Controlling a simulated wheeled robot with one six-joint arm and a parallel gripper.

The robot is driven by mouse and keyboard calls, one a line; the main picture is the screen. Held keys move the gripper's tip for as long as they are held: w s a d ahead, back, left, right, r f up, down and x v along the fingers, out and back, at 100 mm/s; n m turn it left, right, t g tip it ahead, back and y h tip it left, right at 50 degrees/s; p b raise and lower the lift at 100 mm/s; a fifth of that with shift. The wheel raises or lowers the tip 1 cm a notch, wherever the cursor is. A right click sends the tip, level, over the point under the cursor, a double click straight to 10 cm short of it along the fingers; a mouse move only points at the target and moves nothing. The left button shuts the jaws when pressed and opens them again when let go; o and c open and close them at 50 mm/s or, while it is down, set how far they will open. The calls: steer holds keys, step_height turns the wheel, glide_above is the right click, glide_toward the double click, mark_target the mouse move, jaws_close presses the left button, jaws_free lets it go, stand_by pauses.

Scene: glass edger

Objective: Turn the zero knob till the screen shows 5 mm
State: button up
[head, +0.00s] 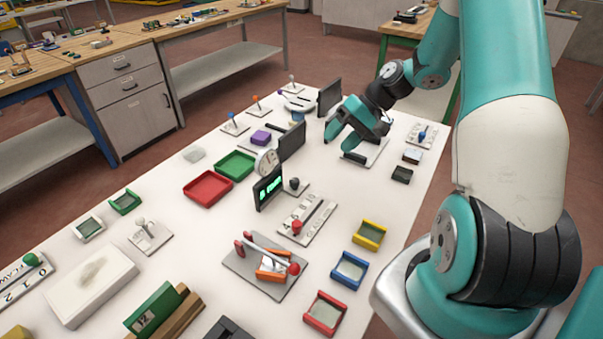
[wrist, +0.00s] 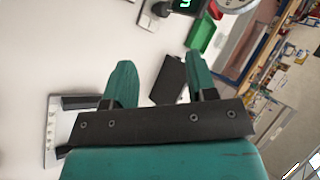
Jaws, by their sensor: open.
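The lit screen (head: 267,187) stands on the white table with green characters, too small to read surely. It also shows at the top edge of the wrist view (wrist: 187,4). A black knob (head: 294,183) on a small pale plate is beside it; I cannot read a label to confirm it is the zero knob. A dark knob also shows near the screen in the wrist view (wrist: 160,8). My gripper (head: 341,134) is open and empty, farther back over the table, well apart from the knob. Its two teal fingers show in the wrist view (wrist: 162,80).
A dark unlit panel (head: 292,141) stands between the screen and my gripper; another (head: 330,97) is behind. A round dial (head: 266,161), red tray (head: 208,188) and green tray (head: 235,165) are left. A red-knobbed lever plate (head: 318,220) is in front of the knob.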

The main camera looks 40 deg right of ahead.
steer(key=s+d+f+m+t+y, duration=0.3)
steer(key=d+m, duration=0.1)
steer(key=m, duration=1.2)
steer(key=m+y+p, duration=0.1)
steer(key=m+p, duration=0.2)
steer(key=p, duration=0.2)
glide_toward(297, 180)
steer(key=shift+t, duration=0.3)
steer(key=x, duration=0.9)
steer(key=shift+s, duration=0.1)
